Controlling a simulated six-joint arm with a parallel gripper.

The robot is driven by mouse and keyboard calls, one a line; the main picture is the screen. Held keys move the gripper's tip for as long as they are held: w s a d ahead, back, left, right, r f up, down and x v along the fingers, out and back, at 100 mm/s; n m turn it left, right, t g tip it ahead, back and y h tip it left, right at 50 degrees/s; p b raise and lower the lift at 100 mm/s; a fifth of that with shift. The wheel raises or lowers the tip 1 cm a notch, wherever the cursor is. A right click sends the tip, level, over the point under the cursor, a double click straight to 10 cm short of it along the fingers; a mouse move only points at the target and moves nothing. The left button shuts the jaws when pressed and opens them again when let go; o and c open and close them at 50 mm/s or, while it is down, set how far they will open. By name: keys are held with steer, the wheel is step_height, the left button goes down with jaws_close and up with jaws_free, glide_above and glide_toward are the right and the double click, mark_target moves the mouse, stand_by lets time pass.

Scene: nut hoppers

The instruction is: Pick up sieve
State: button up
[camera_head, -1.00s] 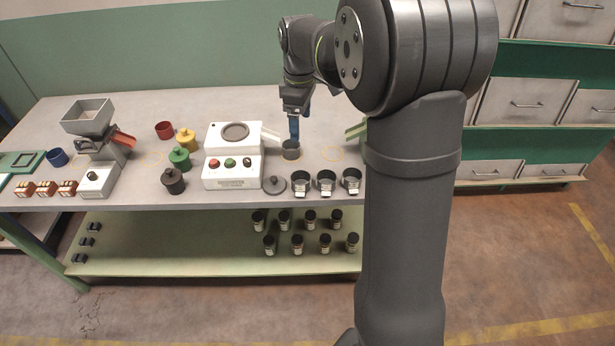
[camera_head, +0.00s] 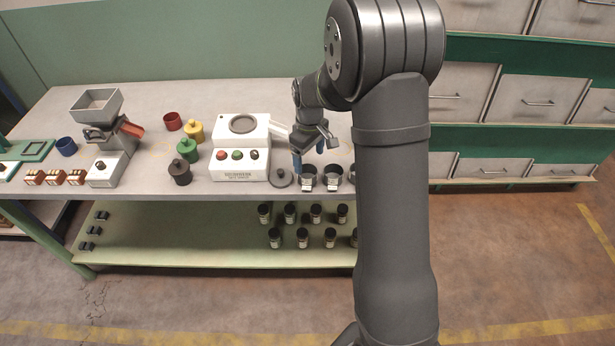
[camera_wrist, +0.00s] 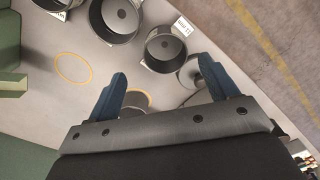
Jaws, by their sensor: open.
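Three metal cup-shaped sieves with pale label tabs stand in a row at the table's front edge: the left one (camera_head: 307,181), the middle one (camera_head: 333,179) and the right one, partly hidden by my arm. The wrist view shows the left sieve (camera_wrist: 160,62) and the middle sieve (camera_wrist: 113,27) from above, both seemingly empty. My gripper (camera_head: 309,157) is open and empty, with blue fingers just behind and above the left sieve. In the wrist view, my gripper (camera_wrist: 160,68) has its fingers spread below that sieve's rim, apart from it as far as I can tell.
A knobbed lid (camera_head: 281,178) lies left of the sieves, beside the white sieve-shaker machine (camera_head: 239,171). A dark grey cup (camera_wrist: 138,99) sits behind the sieves. A yellow ring (camera_wrist: 73,68) marks bare tabletop.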

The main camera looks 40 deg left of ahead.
mark_target(307, 170)
steer(key=f, duration=0.2)
steer(key=s+f, duration=0.1)
steer(key=f, duration=0.1)
steer(key=shift+f, duration=0.35)
steer(key=shift+w+f, duration=0.1)
steer(key=shift+f, duration=0.45)
steer(key=c, duration=1.1)
steer(key=shift+o, duration=0.2)
steer(key=shift+r, duration=0.1)
